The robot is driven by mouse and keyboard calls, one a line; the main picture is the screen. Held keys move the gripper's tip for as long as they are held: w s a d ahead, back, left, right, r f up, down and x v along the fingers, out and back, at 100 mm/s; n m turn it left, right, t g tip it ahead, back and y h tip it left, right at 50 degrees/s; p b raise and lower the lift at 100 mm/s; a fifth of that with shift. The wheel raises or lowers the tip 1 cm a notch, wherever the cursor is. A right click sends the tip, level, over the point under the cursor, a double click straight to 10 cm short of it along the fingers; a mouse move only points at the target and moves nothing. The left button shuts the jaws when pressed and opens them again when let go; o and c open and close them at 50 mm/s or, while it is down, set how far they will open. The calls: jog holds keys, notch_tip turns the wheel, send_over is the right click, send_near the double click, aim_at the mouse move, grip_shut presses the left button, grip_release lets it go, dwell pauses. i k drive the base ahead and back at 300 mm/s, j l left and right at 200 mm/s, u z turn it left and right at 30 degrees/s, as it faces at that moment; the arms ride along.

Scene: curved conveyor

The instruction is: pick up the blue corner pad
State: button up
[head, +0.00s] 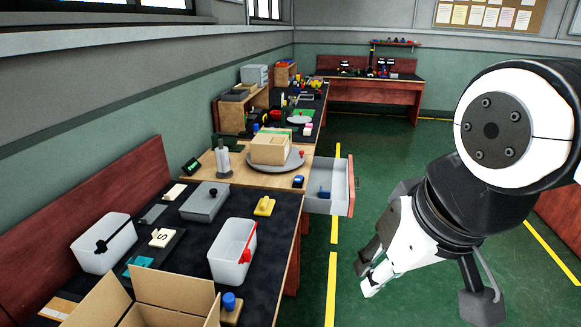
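I cannot say for sure which blue thing is the corner pad. A small blue piece (324,192) lies inside the open grey drawer (342,176) on the right of the middle bench. My gripper (364,280) hangs over the green floor at the right, lower in the picture than the drawer and apart from every bench. Its fingers look spread, with nothing seen between them.
The near dark bench holds two light bins (104,250) (221,262), a grey lidded box (205,203), a yellow piece (264,206) and an open carton (172,292). A round plate (289,166) bears a cardboard box (270,148). Open floor lies right of the benches.

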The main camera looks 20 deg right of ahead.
aim_at(323, 194)
jog(key=z, duration=0.45)
jog(key=i+l, duration=0.25)
jog(key=i, duration=0.3)
jog(key=i+l+z, duration=0.1)
jog(key=i+l, duration=0.2)
jog(key=i, duration=0.2)
jog(key=i+l, duration=0.2)
jog(key=i, duration=0.35)
jog(key=i+l+z, duration=0.1)
jog(key=i+l, duration=0.15)
jog(key=i, duration=0.3)
jog(key=i+l, duration=0.2)
jog(key=i, duration=0.35)
